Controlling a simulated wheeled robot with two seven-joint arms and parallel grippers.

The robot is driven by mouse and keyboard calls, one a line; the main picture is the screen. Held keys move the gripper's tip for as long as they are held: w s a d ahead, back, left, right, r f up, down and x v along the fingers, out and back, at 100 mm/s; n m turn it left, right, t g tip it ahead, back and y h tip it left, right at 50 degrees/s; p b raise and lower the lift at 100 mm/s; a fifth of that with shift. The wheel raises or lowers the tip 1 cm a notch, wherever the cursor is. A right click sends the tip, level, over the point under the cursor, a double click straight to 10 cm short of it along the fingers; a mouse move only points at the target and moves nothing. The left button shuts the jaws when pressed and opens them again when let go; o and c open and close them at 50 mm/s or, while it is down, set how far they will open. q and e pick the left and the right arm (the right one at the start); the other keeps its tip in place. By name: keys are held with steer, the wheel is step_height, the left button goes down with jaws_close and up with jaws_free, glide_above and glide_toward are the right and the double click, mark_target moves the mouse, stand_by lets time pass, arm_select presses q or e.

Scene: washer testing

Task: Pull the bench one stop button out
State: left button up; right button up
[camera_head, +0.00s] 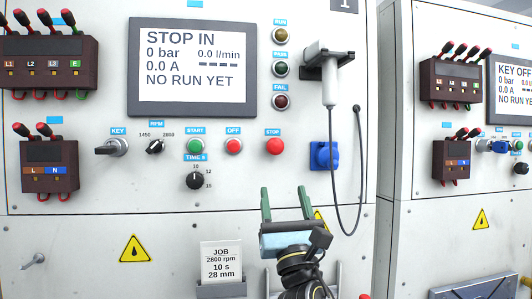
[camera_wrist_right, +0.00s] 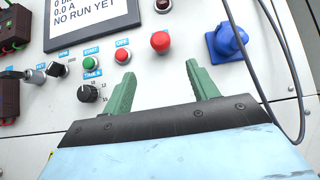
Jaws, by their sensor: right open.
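The red stop button (camera_head: 275,146) is a round knob under a blue STOP label on the panel of the bench marked 1. The bench's display (camera_head: 193,64) reads "STOP IN", "0 bar", "0.0 A" and "NO RUN YET". My right gripper (camera_head: 286,190) is open and empty, below the stop button and apart from it. In the right wrist view the stop button (camera_wrist_right: 160,42) lies beyond and between the two green fingers of the right gripper (camera_wrist_right: 160,88). My left gripper is not in view.
Left of the stop button sit the red OFF button (camera_head: 233,147), green START button (camera_head: 195,146) and black TIME knob (camera_head: 195,180). A blue socket (camera_head: 323,155) and hanging cable (camera_head: 358,180) are to the right. A job card (camera_head: 221,262) stands below. A second bench (camera_head: 460,230) stands at right.

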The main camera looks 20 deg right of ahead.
steer(key=p, duration=0.2)
glide_toward(276, 149)
steer(key=x, duration=0.6)
steer(key=shift+r, duration=0.2)
steer(key=p+x, duration=0.1)
steer(key=x, duration=0.2)
steer(key=shift+w, duration=0.1)
steer(key=shift+w+d, duration=0.1)
steer(key=shift+w, duration=0.05)
steer(key=shift+r, duration=0.1)
steer(key=shift+c, duration=0.5)
jaws_close()
steer(key=shift+s+p, duration=0.5)
steer(key=shift+w, duration=0.1)
steer(key=shift+c, duration=1.6)
jaws_free()
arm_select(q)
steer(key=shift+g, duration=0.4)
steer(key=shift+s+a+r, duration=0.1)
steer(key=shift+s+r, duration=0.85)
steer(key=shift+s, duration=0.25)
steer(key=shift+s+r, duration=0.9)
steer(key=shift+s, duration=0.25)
arm_select(e)
steer(key=o, duration=0.4)
